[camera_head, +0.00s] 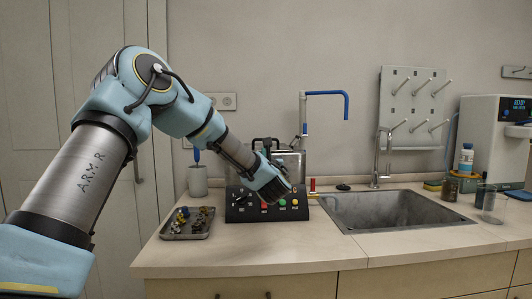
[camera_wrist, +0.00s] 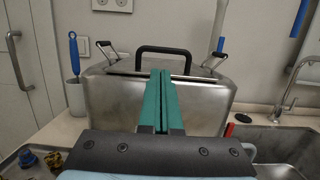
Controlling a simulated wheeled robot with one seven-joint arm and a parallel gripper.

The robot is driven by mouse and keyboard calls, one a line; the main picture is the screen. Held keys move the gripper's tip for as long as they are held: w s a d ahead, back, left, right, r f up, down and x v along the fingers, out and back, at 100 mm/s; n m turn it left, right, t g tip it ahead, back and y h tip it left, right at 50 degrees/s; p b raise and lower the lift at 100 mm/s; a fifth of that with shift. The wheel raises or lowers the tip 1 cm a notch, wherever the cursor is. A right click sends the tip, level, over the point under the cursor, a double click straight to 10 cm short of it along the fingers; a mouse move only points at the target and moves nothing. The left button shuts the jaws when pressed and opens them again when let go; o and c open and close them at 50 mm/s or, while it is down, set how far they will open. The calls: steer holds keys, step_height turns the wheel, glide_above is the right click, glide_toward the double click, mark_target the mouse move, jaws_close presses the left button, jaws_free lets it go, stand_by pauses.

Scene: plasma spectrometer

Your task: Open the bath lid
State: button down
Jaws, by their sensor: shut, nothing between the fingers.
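The bath is a steel box (camera_wrist: 200,100) on the counter, seen from the front in the wrist view. Its lid carries a black bar handle (camera_wrist: 163,48) on top. In the head view the bath (camera_head: 290,160) stands behind a black control panel (camera_head: 240,210) and is partly hidden by my arm. My gripper (camera_wrist: 160,72) has its two green fingers pressed together and empty. In the head view my gripper's fingers are hidden.
A tray with small parts (camera_head: 188,223) lies left of the panel. A cup with a blue brush (camera_head: 197,180) stands behind it. A blue-tipped tap (camera_head: 327,94) rises behind the bath. The sink (camera_head: 390,210) is on the right, with bottles and a white machine (camera_head: 497,130) beyond.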

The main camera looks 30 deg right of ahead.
steer(key=p+x, duration=0.2)
steer(key=x, duration=0.4)
steer(key=shift+w+r, duration=0.1)
steer(key=shift+w, duration=0.05)
